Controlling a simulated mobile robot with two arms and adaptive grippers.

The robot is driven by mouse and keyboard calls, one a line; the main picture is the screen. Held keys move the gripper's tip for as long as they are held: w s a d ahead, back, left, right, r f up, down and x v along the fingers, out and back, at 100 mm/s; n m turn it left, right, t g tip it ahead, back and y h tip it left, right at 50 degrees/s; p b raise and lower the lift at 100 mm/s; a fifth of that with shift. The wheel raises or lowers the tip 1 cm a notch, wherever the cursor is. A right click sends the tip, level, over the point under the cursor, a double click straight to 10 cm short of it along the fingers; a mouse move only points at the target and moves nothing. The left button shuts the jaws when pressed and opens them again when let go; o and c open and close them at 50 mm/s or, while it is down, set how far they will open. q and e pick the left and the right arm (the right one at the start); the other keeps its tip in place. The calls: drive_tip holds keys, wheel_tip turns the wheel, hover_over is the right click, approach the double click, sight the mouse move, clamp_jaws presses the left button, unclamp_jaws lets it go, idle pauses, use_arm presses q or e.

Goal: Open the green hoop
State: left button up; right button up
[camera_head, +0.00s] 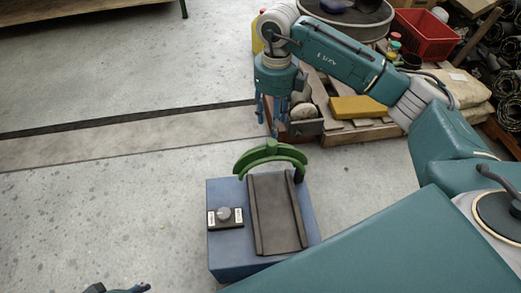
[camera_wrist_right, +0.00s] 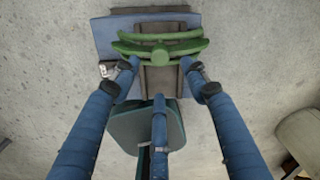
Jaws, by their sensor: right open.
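The green hoop (camera_head: 270,158) is a curved band with a small knob on top. It stands arched over the far end of a dark channel (camera_head: 275,215) on a blue box (camera_head: 233,255). In the right wrist view the hoop (camera_wrist_right: 160,45) spans the channel. My right gripper (camera_head: 273,120) hangs fingers down just above and behind the hoop. In the wrist view its fingers (camera_wrist_right: 162,78) are spread, with nothing between them that I can see held. Only a bit of my left gripper (camera_head: 118,289) shows at the bottom edge.
A dial with two white labels (camera_head: 225,217) sits on the box left of the channel. A pallet with a yellow block (camera_head: 357,108), a red crate (camera_head: 427,35) and a round drum (camera_head: 345,18) stand behind on the right. The floor at left is clear.

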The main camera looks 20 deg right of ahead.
sight(272, 142)
drive_tip(key=shift+d+f, duration=0.1)
drive_tip(key=shift+f, duration=0.35)
wheel_tip(272, 142, down, 5)
drive_tip(key=shift+s+r+b, duration=0.1)
drive_tip(key=shift+s+b, duration=0.05)
drive_tip(key=shift+b, duration=0.4)
use_arm(q)
drive_tip(key=w+d+r+t+h, duration=0.1)
drive_tip(key=w+t, duration=0.3)
drive_tip(key=w, duration=0.4)
drive_tip(key=shift+w+d+r+b, duration=0.4)
drive_tip(key=shift+d+r, duration=0.25)
drive_tip(key=shift+d, duration=0.2)
use_arm(e)
wheel_tip(272, 142, down, 5)
drive_tip(key=shift+r, duration=0.1)
use_arm(q)
drive_tip(key=shift+s, duration=0.1)
use_arm(e)
clamp_jaws()
